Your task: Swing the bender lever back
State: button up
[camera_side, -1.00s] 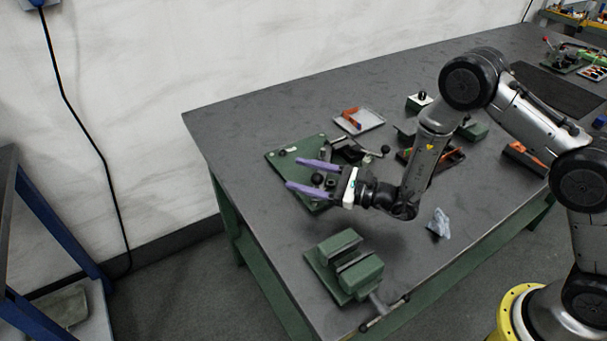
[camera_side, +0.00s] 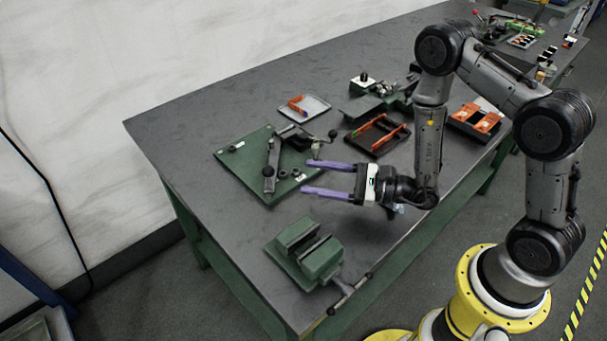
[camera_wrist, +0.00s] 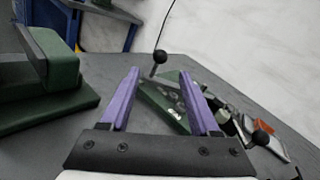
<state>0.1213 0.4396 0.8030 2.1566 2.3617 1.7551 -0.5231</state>
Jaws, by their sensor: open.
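The bender sits on a green base plate (camera_side: 236,166) in the side view. Its grey lever arm (camera_side: 272,158) runs across the plate, with a black knob (camera_side: 268,171) at its near end. A second black ball knob (camera_side: 332,134) sticks out at the right. My gripper (camera_side: 304,176), with purple fingers, is open and empty at the plate's right edge, pointing toward the near knob but apart from it. In the wrist view a black knob (camera_wrist: 160,57) shows beyond and between the open fingertips (camera_wrist: 159,76). The other knob (camera_wrist: 261,138) is outside the right finger.
A green vise (camera_side: 308,252) stands close in front of my gripper; it also shows at left in the wrist view (camera_wrist: 52,62). Behind are a grey tray (camera_side: 316,106) with an orange piece, a black tray (camera_side: 368,146) and another green tool (camera_side: 365,108). The table's left end is clear.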

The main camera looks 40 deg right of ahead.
jog(key=shift+r, duration=0.1)
jog(key=shift+c, duration=1.2)
jog(key=shift+w+d+r, duration=0.1)
jog(key=shift+r, duration=0.25)
jog(key=shift+c, duration=1.1)
jog(key=r+g, duration=0.1)
jog(key=d+r+g+y, duration=0.1)
jog(key=r, duration=0.1)
jog(key=r+g+y, duration=0.1)
jog(key=shift+w+d+r, duration=0.2)
jog(key=shift+d, duration=0.15)
grip_shut()
jog(key=s+d+r+g+h, duration=0.2)
jog(key=d+g, duration=0.2)
jog(key=d, duration=0.2)
jog(key=x, duration=1.4)
jog(key=shift+w+a, duration=0.15)
jog(key=shift+w, duration=0.1)
